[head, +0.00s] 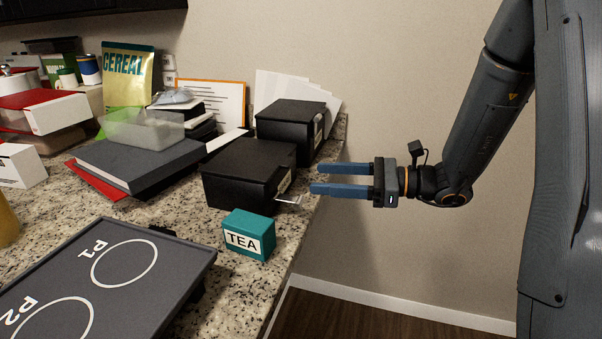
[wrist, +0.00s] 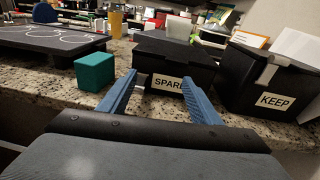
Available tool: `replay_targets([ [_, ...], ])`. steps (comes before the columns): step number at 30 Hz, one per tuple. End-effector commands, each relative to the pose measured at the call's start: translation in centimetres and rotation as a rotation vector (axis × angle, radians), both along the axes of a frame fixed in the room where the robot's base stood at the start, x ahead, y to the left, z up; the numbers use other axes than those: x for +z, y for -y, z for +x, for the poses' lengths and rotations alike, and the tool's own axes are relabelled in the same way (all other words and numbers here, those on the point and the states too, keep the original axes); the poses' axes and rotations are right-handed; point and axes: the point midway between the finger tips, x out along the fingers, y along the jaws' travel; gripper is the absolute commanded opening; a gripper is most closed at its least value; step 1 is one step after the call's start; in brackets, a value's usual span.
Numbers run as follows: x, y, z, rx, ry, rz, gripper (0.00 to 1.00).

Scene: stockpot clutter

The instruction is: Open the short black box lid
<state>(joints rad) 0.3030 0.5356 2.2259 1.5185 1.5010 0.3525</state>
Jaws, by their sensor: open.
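The short black box (head: 240,172) stands near the counter's right edge in the head view, its lid down. In the wrist view the short black box (wrist: 172,60) sits straight ahead with a "SPARE" label (wrist: 166,83), partly hidden by a finger. A small pale tab (head: 290,199) sticks out from its front face in the head view. My gripper (head: 316,179) is open and empty, just off the counter edge and facing the box's front. In the wrist view the blue fingers of my gripper (wrist: 158,78) point at the label. Contact with the box cannot be told.
A taller black box (head: 290,122), labelled "KEEP" in the wrist view (wrist: 265,85), stands close beside it. A teal tea box (head: 249,233) stands at its other side. A dark tray (head: 190,262) with marked circles lies nearer. Books and white cards crowd behind.

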Motion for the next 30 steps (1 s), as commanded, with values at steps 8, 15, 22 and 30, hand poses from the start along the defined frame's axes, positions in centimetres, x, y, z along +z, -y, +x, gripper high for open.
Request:
replay_targets([
  [8,0.9,0.2,2.7,-0.075,-0.001,0.094,0.58],
  [15,0.9,-3.4,3.9,-0.072,-0.002,0.091,0.58],
  [22,0.9,-5.5,4.8,-0.075,-0.001,0.089,0.58],
  [30,0.8,-5.9,4.9,-0.076,-0.001,0.089,0.58],
])
